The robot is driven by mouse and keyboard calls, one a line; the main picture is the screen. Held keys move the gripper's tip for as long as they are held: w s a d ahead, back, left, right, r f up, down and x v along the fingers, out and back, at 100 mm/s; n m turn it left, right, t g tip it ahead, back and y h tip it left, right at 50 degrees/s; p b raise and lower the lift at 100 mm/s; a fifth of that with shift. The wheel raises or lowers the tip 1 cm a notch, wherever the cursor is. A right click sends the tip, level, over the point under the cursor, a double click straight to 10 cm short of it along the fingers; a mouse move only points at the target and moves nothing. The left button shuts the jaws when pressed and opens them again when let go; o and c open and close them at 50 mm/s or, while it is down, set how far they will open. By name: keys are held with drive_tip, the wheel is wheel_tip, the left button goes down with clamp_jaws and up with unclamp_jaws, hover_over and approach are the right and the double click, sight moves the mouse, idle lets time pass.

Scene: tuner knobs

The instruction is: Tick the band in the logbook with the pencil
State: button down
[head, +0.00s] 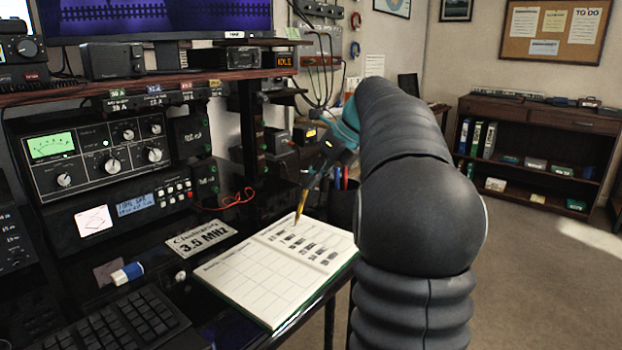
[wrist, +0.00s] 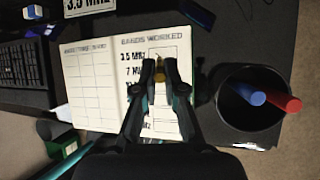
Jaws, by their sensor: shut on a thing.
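The open logbook (head: 262,283) lies on the desk. In the wrist view its right page (wrist: 172,42) is headed "BANDS WORKED" and lists 3.5 MHz and 7 MHz, with boxes to the right; my fingers cover the lower rows. My gripper (wrist: 160,76) is shut on the yellow pencil (head: 301,205), over the right page. The pencil points down, slightly tilted, with its tip by the upper part of the list. I cannot tell whether the tip touches the paper. I see no clear tick. A sign (head: 201,238) beside the logbook reads 3.5 MHz.
A dark pen cup (wrist: 225,108) with a blue and a red pen stands close right of the logbook. A keyboard (head: 120,325) and a blue-and-white eraser (head: 127,273) lie to the left. Radio equipment (head: 95,155) stands behind. The desk edge is near the logbook's right side.

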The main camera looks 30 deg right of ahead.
drive_tip(key=shift+w+d, duration=0.65)
drive_tip(key=shift+w, duration=0.35)
idle(0.8)
drive_tip(key=shift+r, duration=0.1)
wheel_tip(320, 180, up, 6)
drive_tip(key=shift+f, duration=0.1)
idle(0.9)
